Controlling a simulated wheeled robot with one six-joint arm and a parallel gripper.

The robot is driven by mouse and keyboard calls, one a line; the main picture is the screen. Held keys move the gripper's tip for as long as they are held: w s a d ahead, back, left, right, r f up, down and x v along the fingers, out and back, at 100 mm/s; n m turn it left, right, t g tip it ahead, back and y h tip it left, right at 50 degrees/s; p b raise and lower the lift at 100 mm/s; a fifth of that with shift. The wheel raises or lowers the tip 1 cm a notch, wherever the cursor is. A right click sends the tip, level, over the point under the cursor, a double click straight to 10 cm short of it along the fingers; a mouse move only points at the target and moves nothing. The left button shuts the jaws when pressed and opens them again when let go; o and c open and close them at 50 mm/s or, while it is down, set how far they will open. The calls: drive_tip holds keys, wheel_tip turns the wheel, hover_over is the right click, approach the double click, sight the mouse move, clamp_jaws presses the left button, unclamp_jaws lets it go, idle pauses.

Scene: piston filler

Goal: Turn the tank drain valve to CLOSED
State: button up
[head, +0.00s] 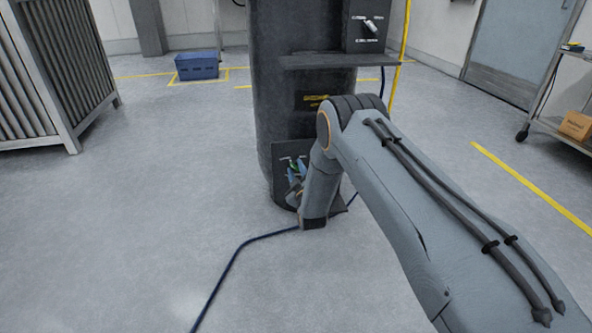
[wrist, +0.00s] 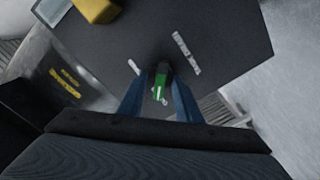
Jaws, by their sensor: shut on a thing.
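The drain valve's green handle (wrist: 161,78), with a white line on it, sits on a dark panel (wrist: 225,45) in the wrist view. My gripper (wrist: 158,90) has its two blue fingers on either side of the handle and is shut on it. White labels lie on the panel, one beyond the handle to the upper right (wrist: 186,53) and one to its left (wrist: 134,67); I cannot read them. In the head view the green handle (head: 298,168) shows small at the foot of the dark tank (head: 265,110), and my gripper (head: 295,180) partly hides it.
A second panel with a switch (head: 369,26) is higher on the tank, above a dark shelf (head: 325,61). A dark blue hose (head: 236,260) runs along the floor. A blue crate (head: 197,66) stands at the back left.

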drive_tip(key=shift+d+f, duration=0.1)
idle(0.3)
drive_tip(key=o, duration=1)
drive_tip(key=shift+p+v, duration=1.2)
drive_tip(key=shift+v, duration=2.7)
